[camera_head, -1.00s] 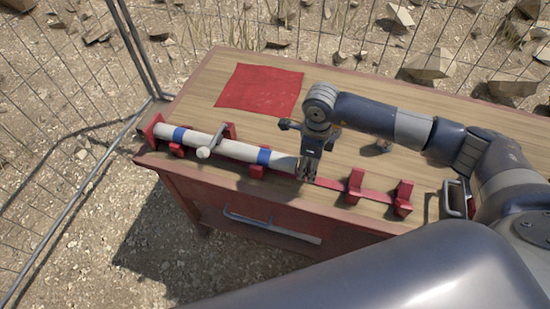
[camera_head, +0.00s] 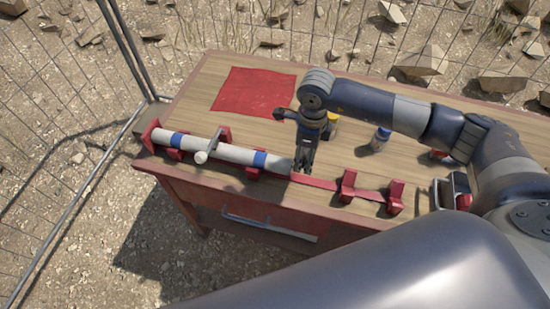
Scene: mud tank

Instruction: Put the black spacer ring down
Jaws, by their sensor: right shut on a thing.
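My right gripper (camera_head: 303,168) points down at the right end of the white pipe (camera_head: 235,154). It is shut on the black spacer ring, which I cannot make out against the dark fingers. The pipe has blue bands and lies on red supports along the table's near edge. The fingertips are close to the pipe's end; I cannot tell if they touch it. My left gripper is not in view.
A red mat (camera_head: 254,92) lies at the back left of the wooden table (camera_head: 200,100). Empty red supports (camera_head: 395,197) stand right of the pipe. A wire fence surrounds the table.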

